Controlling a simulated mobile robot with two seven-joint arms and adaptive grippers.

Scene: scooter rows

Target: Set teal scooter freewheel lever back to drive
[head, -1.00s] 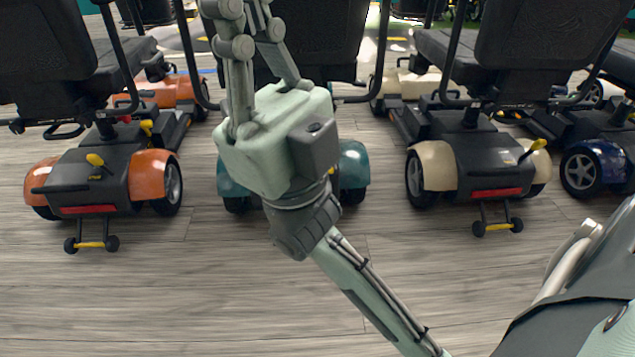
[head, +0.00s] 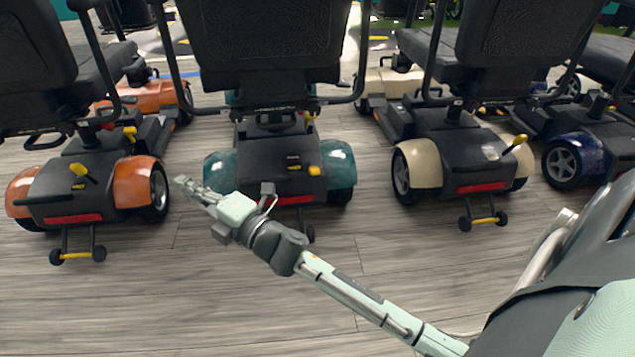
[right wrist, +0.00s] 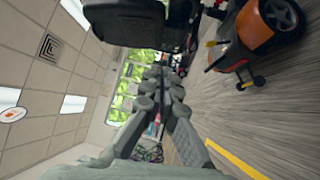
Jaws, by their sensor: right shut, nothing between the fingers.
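The teal scooter (head: 270,180) stands in the middle of the row with its rear towards me, between an orange and a cream scooter. A short yellow lever (head: 314,170) shows on the right of its black rear cover, low against the surface; its exact angle is hard to tell. My right gripper (head: 184,183) is shut and empty. It points left, in front of the scooter's left rear teal fender, apart from the lever. In the right wrist view its fingers (right wrist: 160,75) lie together with nothing between them. My left gripper is not in view.
The orange scooter (head: 92,190) stands left, its yellow lever (head: 78,170) sticking up. The cream scooter (head: 455,160) stands right, its yellow lever (head: 517,143) raised. A blue scooter (head: 590,150) is at far right. The wood floor (head: 150,300) in front is clear.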

